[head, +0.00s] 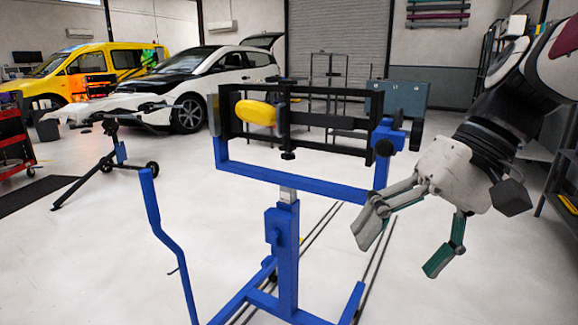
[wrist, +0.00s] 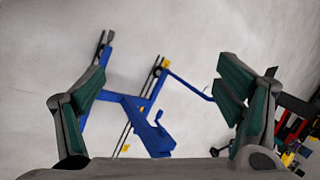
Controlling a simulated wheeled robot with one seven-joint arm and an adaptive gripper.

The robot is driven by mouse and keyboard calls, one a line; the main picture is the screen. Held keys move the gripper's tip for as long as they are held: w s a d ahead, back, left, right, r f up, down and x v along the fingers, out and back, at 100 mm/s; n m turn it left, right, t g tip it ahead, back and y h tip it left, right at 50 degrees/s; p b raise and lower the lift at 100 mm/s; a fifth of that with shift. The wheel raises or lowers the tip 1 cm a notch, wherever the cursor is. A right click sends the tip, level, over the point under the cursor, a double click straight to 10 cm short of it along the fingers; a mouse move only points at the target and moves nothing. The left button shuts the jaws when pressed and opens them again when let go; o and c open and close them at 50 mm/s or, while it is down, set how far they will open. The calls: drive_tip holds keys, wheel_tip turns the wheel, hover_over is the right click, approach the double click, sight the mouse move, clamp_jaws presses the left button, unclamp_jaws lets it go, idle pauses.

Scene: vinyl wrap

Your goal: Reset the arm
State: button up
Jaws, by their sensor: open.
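My gripper (head: 407,245) hangs at the right of the head view, its fingers spread apart and empty. It is in the air to the right of a blue stand (head: 287,255). In the wrist view my gripper (wrist: 160,105) shows both green-padded fingers wide apart with nothing between them. The blue stand's base (wrist: 135,100) lies beyond and below the fingers. The stand carries a black frame (head: 330,123) with a yellow piece (head: 256,113) near its left side. My arm comes in from the upper right.
A white car (head: 215,75) and a yellow van (head: 110,60) stand at the back left. A red cart (head: 14,140) is at the left edge. Shelving (head: 560,170) stands at the right, behind my arm. Open pale floor (head: 110,245) lies at the front left.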

drive_tip(key=s+d+f+h, duration=0.3)
drive_tip(key=s+f, duration=0.2)
drive_tip(key=s, duration=0.4)
drive_tip(key=s+d+f+h, duration=0.2)
drive_tip(key=s+f+h, duration=0.15)
drive_tip(key=s, duration=0.65)
wheel_tip(320, 180, up, 36)
drive_tip(key=t+p, duration=0.4)
drive_tip(key=p, duration=3.1)
drive_tip(key=shift+w+d+r+t, duration=0.15)
drive_tip(key=shift+w+t, duration=0.15)
drive_tip(key=shift+w, duration=0.05)
